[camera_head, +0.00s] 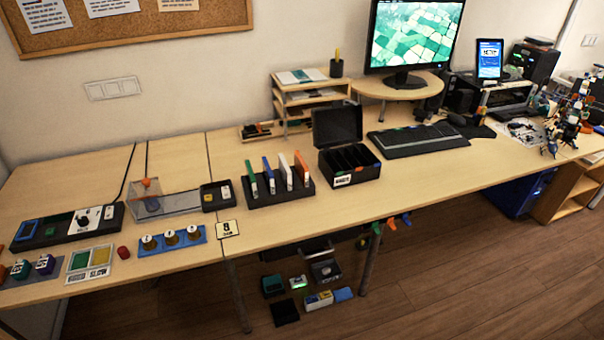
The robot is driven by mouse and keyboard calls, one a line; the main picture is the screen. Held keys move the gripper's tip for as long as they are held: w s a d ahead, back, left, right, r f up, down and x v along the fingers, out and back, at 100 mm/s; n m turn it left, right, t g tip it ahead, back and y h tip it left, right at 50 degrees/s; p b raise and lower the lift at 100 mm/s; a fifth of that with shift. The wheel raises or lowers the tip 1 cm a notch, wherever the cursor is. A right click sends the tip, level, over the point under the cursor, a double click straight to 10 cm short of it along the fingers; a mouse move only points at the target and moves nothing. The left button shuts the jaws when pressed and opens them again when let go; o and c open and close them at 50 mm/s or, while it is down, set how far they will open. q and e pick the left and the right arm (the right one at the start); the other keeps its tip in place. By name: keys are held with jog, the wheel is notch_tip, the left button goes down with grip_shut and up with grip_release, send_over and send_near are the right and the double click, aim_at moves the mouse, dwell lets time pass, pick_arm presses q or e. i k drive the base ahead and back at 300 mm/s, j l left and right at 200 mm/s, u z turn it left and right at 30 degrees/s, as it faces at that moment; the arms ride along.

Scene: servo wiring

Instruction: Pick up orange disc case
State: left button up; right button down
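The orange disc case (301,168) stands upright in a slot of a dark rack (281,194) near the middle of the desk. It is the rightmost case in the rack. To its left stand a white case (286,171), a blue case (268,175) and a green case (251,179), each upright and apart from the others. An open black box (348,164) with empty-looking slots and a white label stands just right of the rack. Neither of my grippers shows in the head view.
A keyboard (418,140) and monitor (413,38) stand to the right. A small shelf (309,96) is behind the rack. Desk in front of the rack is clear.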

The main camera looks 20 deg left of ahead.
aim_at(301, 169)
jog(key=i+l+u, duration=0.2)
jog(key=i+l, duration=0.25)
jog(key=i+l+u, duration=0.2)
jog(key=i+l, duration=0.25)
jog(key=l, duration=0.25)
